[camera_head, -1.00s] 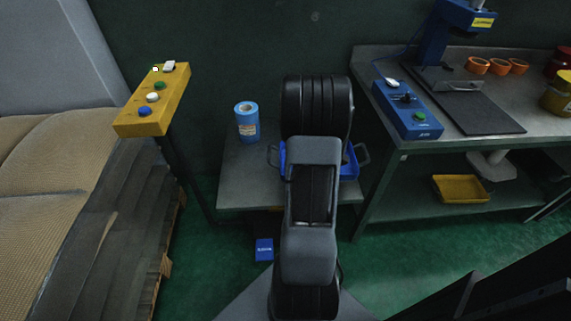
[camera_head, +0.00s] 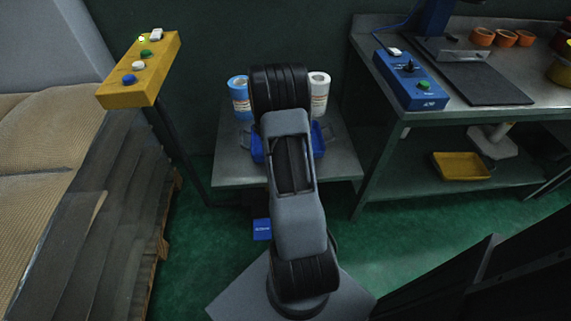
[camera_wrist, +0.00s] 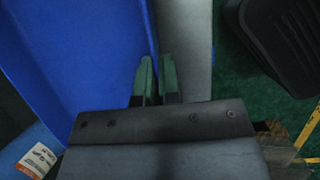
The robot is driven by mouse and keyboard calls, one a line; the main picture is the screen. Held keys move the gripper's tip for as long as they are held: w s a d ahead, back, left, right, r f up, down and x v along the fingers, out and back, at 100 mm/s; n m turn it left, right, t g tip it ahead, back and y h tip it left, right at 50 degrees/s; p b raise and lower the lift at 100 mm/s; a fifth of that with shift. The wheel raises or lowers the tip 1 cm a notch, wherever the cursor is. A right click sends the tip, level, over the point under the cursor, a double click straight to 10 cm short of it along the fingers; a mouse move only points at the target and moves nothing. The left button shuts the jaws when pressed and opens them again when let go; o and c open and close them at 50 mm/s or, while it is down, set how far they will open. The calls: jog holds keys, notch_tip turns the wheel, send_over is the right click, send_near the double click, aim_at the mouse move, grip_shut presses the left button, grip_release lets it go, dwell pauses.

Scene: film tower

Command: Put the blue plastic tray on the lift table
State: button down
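The blue plastic tray (camera_head: 319,140) shows behind my arm in the head view, over the low grey lift table (camera_head: 343,165). Its middle is hidden by my arm, and I cannot tell whether it rests fully on the top. In the wrist view the tray (camera_wrist: 85,50) fills the left side, and the grey tabletop (camera_wrist: 185,40) shows just right of its wall. My gripper (camera_wrist: 156,80) has its two green fingers close together, with the tray's side wall running between them. My gripper is hidden in the head view.
A blue labelled roll (camera_head: 239,97) and a white one (camera_head: 319,95) stand behind the tray. A yellow button box (camera_head: 140,72) is at the left. The workbench (camera_head: 440,120) with a blue control box (camera_head: 410,80) is at the right. A blue pedal (camera_head: 262,229) lies on the floor.

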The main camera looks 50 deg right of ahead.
jog(key=shift+w+f, duration=0.25)
jog(key=shift+w+a+f+b, duration=0.15)
jog(key=shift+f+b, duration=0.25)
jog(key=shift+f, duration=0.5)
jog(key=shift+w+f+b, duration=0.1)
jog(key=shift+f+b, duration=0.3)
jog(key=shift+f, duration=0.45)
jog(key=shift+f, duration=0.1)
jog(key=c, duration=1.3)
grip_release()
jog(key=shift+f, duration=0.1)
jog(key=p+v, duration=0.4)
jog(key=v, duration=0.8)
jog(key=s+a+r+m+t+y, duration=0.1)
jog(key=a+r+m, duration=0.1)
jog(key=a+r, duration=0.45)
jog(key=s+a+r+m+t, duration=0.1)
jog(key=a+r+m+t, duration=0.15)
jog(key=a+r, duration=0.35)
jog(key=s+a+r+m+y, duration=0.1)
jog(key=s+a, duration=0.2)
jog(key=a, duration=0.1)
jog(key=s+a+r+m+t+y, duration=0.1)
jog(key=s+a+m, duration=0.1)
jog(key=s+a, duration=0.1)
jog(key=s+a+r+m, duration=0.2)
jog(key=s+a, duration=0.1)
jog(key=a, duration=0.3)
jog(key=shift+t+y, duration=0.35)
jog(key=shift+y, duration=0.05)
